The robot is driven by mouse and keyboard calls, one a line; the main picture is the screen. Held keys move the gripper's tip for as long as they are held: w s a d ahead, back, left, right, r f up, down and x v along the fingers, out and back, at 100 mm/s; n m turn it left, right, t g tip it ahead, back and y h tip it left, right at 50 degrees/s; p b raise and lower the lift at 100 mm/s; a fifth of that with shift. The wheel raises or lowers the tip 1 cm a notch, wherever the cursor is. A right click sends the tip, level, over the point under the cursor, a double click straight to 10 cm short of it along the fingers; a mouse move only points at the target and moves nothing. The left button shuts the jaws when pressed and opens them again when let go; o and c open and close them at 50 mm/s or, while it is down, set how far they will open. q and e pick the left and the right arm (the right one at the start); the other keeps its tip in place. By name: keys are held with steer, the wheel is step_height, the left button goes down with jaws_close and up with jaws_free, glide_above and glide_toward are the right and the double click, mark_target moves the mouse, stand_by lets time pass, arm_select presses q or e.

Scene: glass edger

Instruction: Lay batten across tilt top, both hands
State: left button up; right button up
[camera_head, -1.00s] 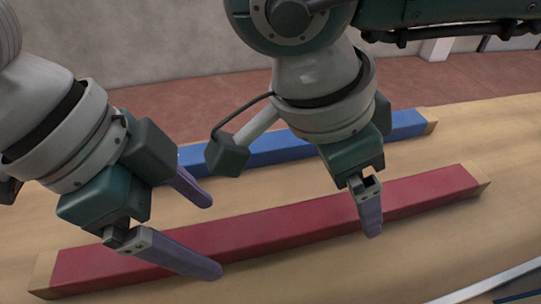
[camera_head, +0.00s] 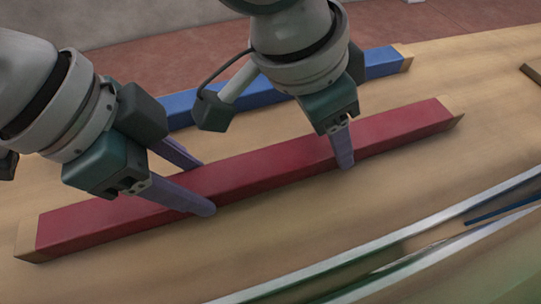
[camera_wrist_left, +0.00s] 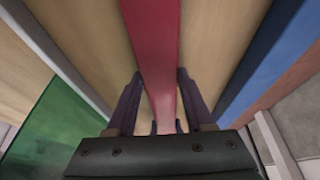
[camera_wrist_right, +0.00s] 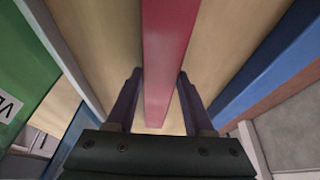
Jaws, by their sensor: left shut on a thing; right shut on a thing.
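A long red batten (camera_head: 270,168) with pale wood ends lies slantwise over the wooden top. It looks low on or close to that surface; I cannot tell whether it touches. My left gripper (camera_head: 203,188) is shut on the batten left of its middle, one finger on each side. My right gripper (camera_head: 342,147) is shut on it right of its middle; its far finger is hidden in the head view. The red batten also runs between the fingers in the left wrist view (camera_wrist_left: 156,50) and the right wrist view (camera_wrist_right: 166,60). No tilt top is clearly identifiable.
A blue batten (camera_head: 380,66) lies behind the red one, roughly parallel, partly hidden by my arms. Metal rails (camera_head: 400,235) with green glass-like panels run along the near right. A small dark brown piece (camera_head: 530,73) lies far right. Bare wood (camera_head: 460,150) lies between.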

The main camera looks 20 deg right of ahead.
arm_select(q)
jaws_close()
arm_select(e)
jaws_close()
arm_select(q)
steer(key=shift+r, duration=0.1)
